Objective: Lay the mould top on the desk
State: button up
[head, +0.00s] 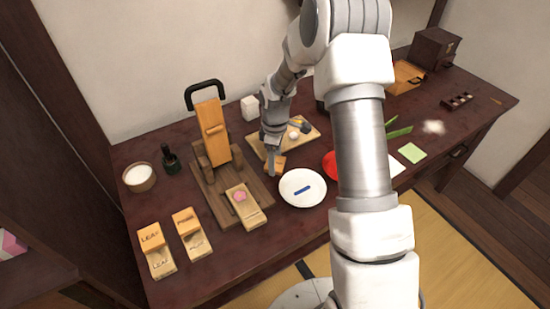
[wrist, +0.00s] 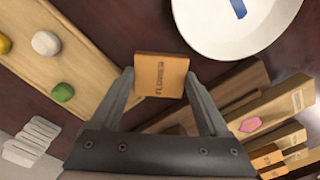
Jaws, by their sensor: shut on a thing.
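The mould top, a small orange-brown wooden block marked FLOWER (wrist: 161,74), sits between the two fingers of my gripper (wrist: 158,84) in the wrist view. The fingers are shut on its sides. In the head view my gripper (head: 273,170) holds the mould top (head: 280,162) low over the dark red desk (head: 300,228), between the white plate and the wooden board. I cannot tell whether the block touches the desk. A pale mould base with a pink flower shape (head: 249,216) lies to the front left; it also shows in the wrist view (wrist: 285,104).
A white plate (head: 316,199) with a blue strip is close to my gripper's right. A board (head: 262,150) with small balls lies behind. A wooden press (head: 212,130) stands left. LEAF and other moulds (head: 160,262) lie front left. Bare desk shows at the front.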

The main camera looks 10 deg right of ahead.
jog(key=o, duration=1.3)
jog(key=shift+o, duration=0.2)
notch_tip(320, 180, up, 14)
jog(key=f+p, duration=0.1)
jog(key=p, duration=0.2)
jog(key=s+r+m+t, duration=0.1)
jog(key=s+r+m, duration=0.1)
jog(key=s+r, duration=0.35)
jog(key=s+r+m+t, duration=0.1)
jog(key=s+r+m, duration=0.2)
jog(key=r, duration=0.5)
jog(key=s+r+m+t, duration=0.1)
jog(key=s+r+m, duration=0.2)
jog(key=s, duration=0.6)
jog(key=s+r+m+t, duration=0.2)
jog(key=s+r+m, duration=0.1)
jog(key=s, duration=0.6)
jog(key=shift+s+m+t, duration=0.2)
jog(key=shift+m+t, duration=0.1)
jog(key=shift+m, duration=0.5)
